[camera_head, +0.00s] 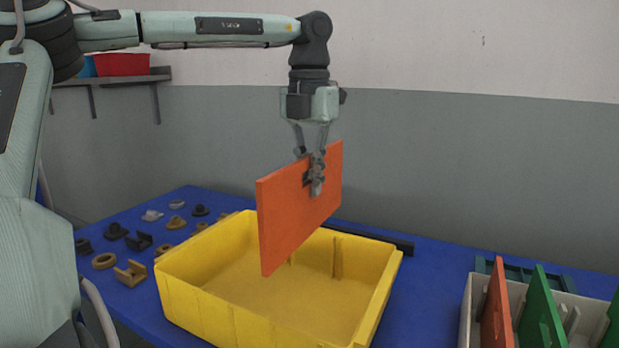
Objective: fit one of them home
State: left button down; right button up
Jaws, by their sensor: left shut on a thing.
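An orange rectangular panel (283,222) hangs upright from my left gripper (316,180), which is shut on its upper edge. The panel is over the yellow tray (225,320), whose floor looks bare; the panel hides part of the tray's back wall. Whether the panel's lower corner is below the rim I cannot tell. At the lower right a pale grey slotted box (468,312) holds an orange panel (497,305) and green panels (541,310) standing upright; the frame cuts it off. My right gripper does not show.
The blue table (425,300) has free room between tray and box. Several small brown, black and grey parts (131,273) lie left of the tray. A dark bar (370,237) lies behind it. A wall shelf (115,78) carries a red bin (122,64).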

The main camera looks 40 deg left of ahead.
pick_arm(q)
jog(key=shift+d+f, duration=0.1)
jog(key=shift+f, duration=2.55)
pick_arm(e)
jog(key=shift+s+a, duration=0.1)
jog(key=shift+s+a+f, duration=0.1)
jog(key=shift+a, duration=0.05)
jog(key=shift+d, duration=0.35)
pick_arm(q)
jog(key=shift+f, duration=0.2)
jog(key=shift+f+b, duration=0.15)
jog(key=shift+b, duration=0.2)
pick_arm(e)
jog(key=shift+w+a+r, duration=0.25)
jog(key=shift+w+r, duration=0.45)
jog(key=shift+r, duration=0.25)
